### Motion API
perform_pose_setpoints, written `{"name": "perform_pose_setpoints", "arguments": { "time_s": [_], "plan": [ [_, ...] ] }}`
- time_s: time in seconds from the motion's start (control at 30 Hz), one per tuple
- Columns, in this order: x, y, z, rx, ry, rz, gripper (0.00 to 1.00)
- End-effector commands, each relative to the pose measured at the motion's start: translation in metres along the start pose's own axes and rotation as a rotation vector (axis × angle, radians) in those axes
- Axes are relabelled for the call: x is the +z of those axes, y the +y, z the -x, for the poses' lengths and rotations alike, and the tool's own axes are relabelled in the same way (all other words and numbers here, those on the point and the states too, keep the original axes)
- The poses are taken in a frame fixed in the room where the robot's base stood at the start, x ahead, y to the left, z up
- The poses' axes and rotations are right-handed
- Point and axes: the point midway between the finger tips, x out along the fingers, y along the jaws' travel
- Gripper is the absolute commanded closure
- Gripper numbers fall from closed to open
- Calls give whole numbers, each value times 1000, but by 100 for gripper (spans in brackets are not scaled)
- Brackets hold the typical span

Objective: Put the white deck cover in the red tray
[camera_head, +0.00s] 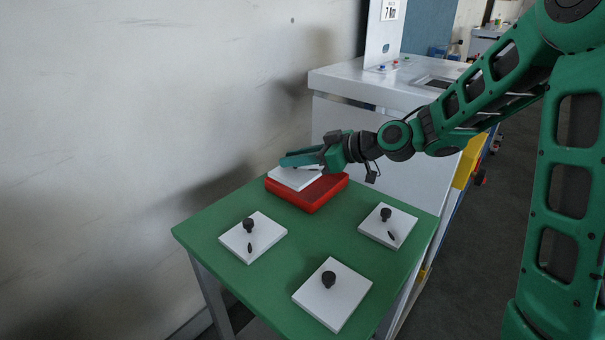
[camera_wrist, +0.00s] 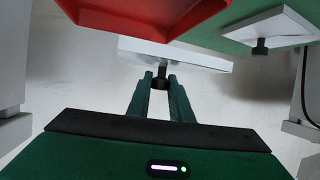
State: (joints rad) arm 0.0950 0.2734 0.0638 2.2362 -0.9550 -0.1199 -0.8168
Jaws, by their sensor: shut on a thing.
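My gripper (camera_head: 290,160) is shut on the black knob of a white deck cover (camera_head: 294,178), a flat square plate. In the head view the cover overlaps the back left part of the red tray (camera_head: 312,205). I cannot tell whether it touches the tray or hangs above it. In the wrist view my fingertips (camera_wrist: 160,82) pinch the knob, and the cover (camera_wrist: 190,56) shows nearly edge-on, close to the tray's edge (camera_wrist: 135,30). My gripper hides part of the cover in the head view.
Three other white plates with black knobs lie on the green table: left (camera_head: 262,232), right (camera_head: 405,222) and front (camera_head: 345,295). Bare green tabletop (camera_head: 312,237) lies between them. A plain wall (camera_head: 120,120) stands behind, and a grey cabinet (camera_head: 340,83) stands at the back right.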

Motion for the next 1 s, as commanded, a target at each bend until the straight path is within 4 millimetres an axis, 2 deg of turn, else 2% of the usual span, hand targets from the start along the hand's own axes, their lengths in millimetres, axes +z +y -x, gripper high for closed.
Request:
{"name": "perform_pose_setpoints", "arguments": {
  "time_s": [0.2, 0.33, 0.57, 0.8, 1.0],
  "plan": [
    [21, 40, -12, 0, 0, -1, 100],
    [28, 54, -17, 0, 1, 0, 100],
    [37, 59, -21, -2, 1, -1, 100],
    [65, 59, -33, -3, 0, -1, 100],
    [67, 59, -34, -1, 1, 2, 100]
  ]
}}
